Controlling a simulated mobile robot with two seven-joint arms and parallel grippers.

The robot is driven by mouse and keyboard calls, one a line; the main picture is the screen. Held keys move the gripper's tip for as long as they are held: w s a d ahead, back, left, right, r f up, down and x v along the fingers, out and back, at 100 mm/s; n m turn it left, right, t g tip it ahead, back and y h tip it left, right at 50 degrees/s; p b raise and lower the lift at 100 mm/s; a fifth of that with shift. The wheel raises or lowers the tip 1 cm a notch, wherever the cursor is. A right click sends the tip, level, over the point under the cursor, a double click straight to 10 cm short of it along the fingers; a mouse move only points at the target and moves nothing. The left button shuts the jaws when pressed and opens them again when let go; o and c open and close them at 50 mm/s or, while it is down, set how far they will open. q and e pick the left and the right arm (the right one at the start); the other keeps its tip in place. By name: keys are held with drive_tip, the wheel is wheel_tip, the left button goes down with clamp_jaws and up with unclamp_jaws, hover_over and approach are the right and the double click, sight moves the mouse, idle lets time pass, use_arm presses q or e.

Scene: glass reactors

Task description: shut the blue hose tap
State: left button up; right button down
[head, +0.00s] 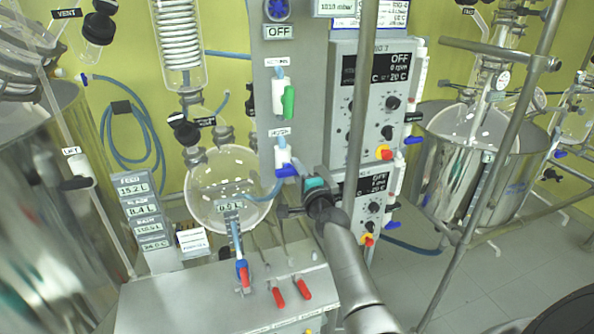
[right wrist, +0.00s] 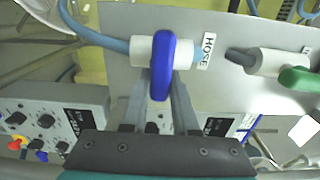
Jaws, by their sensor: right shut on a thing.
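The blue hose tap (head: 287,171) is on the grey panel in the head view, under a small label. In the right wrist view its blue handle (right wrist: 162,68) lies across the white tap body (right wrist: 143,50), beside the HOSE label (right wrist: 208,51). My right gripper (head: 297,188) comes up to the tap from the lower right. In the right wrist view its two fingers (right wrist: 162,92) stand on either side of the blue handle, shut on it. The fingertips are partly hidden behind the handle. My left gripper is not in view.
A similar tap with a green handle (head: 288,102) is above on the same panel. Controller boxes (head: 377,90) stand to the right. A round glass flask (head: 228,185) is to the left, and a bench with red-handled taps (head: 277,296) is below. A metal pole (head: 362,100) rises nearby.

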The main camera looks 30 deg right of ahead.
drive_tip(key=c, duration=0.7)
unclamp_jaws()
drive_tip(key=shift+s, duration=0.1)
drive_tip(key=v, duration=1.5)
drive_tip(key=shift+f+p, duration=0.1)
drive_tip(key=shift+p, duration=0.25)
